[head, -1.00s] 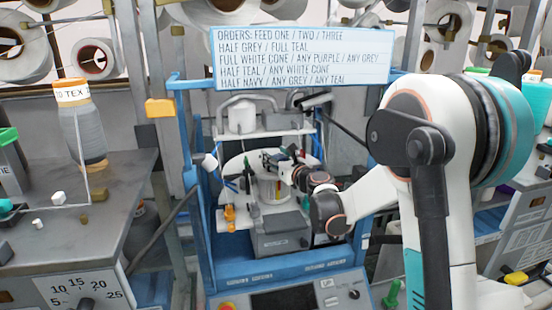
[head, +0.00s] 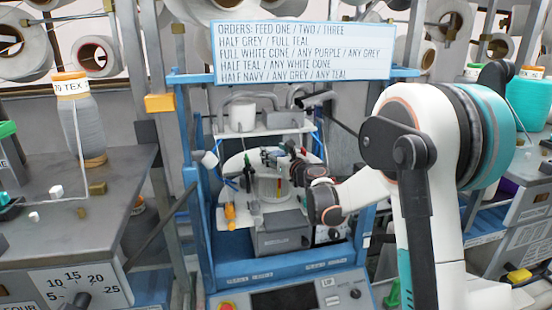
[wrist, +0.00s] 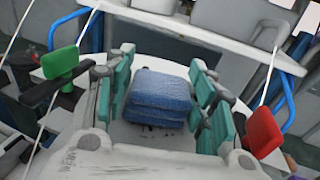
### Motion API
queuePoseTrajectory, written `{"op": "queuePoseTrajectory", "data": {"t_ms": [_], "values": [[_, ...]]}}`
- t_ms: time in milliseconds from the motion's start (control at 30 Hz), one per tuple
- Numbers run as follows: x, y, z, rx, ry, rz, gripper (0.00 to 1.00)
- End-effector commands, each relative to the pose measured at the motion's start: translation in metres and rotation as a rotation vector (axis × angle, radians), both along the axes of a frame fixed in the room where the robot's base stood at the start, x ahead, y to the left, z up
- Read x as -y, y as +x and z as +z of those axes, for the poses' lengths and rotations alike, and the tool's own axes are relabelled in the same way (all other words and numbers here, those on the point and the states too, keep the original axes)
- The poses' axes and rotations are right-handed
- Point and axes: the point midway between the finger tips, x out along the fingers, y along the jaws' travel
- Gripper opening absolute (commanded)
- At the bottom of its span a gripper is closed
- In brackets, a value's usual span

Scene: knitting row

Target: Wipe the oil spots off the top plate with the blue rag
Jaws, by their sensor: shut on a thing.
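The blue rag (wrist: 158,98) is a folded, layered pad in the middle of the wrist view. My gripper (wrist: 163,92) is shut on it, with a teal-padded finger on each side. The pale, rounded top plate (wrist: 170,64) lies beneath the rag. Small dark oil spots (wrist: 150,129) show on the plate at the rag's near edge; any under the rag are hidden. In the head view my gripper (head: 268,157) reaches in over the white top plate (head: 234,161) inside the blue frame. The rag cannot be made out there.
Blue posts (head: 193,215) flank the plate. A white shelf (head: 262,131) with a white canister (head: 242,117) stands behind and above it. Green (wrist: 60,62) and red (wrist: 263,132) blocks sit to either side. An orange-tipped item (head: 230,217) is at the plate's left front.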

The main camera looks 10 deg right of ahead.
Motion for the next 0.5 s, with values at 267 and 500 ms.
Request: {"op": "queuePoseTrajectory", "data": {"t_ms": [267,500], "values": [[0.000,0.013,0.001,0.000,0.000,0.000,0.32],[0.000,0.000,-0.001,0.000,0.000,0.000,0.32]]}}
